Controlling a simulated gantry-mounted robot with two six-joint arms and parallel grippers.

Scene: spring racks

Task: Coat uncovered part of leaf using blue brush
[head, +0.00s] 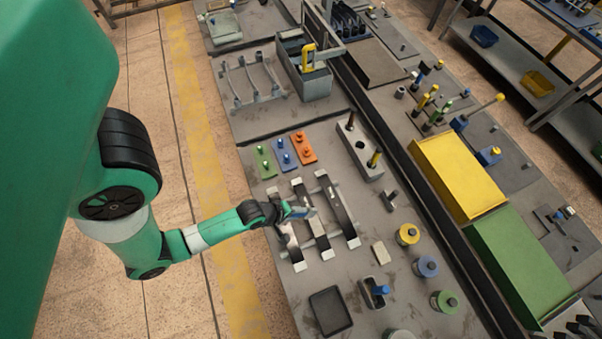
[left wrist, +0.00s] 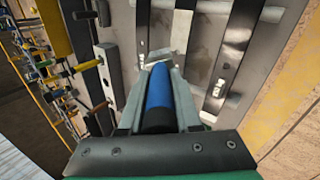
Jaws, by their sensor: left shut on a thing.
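Three leaf springs lie side by side on the grey bench: a left leaf (head: 291,240), a middle leaf (head: 313,226) and a right leaf (head: 343,218). Each shows dark stretches and pale ends; I cannot tell exactly which part is uncovered. My left gripper (head: 303,212) is over the left and middle leaves. It is shut on the blue brush (left wrist: 158,88), whose blue handle lies between the fingers in the left wrist view. The brush's far end is hard to make out, and I cannot tell whether it touches a leaf. My right gripper is not in view.
Green (head: 264,162), blue (head: 284,154) and orange (head: 303,148) plates lie behind the leaves. A block with upright handles (head: 358,145) stands at the back right. Yellow (head: 408,234), blue and green round pots stand right of the leaves. A black tray (head: 330,311) lies in front.

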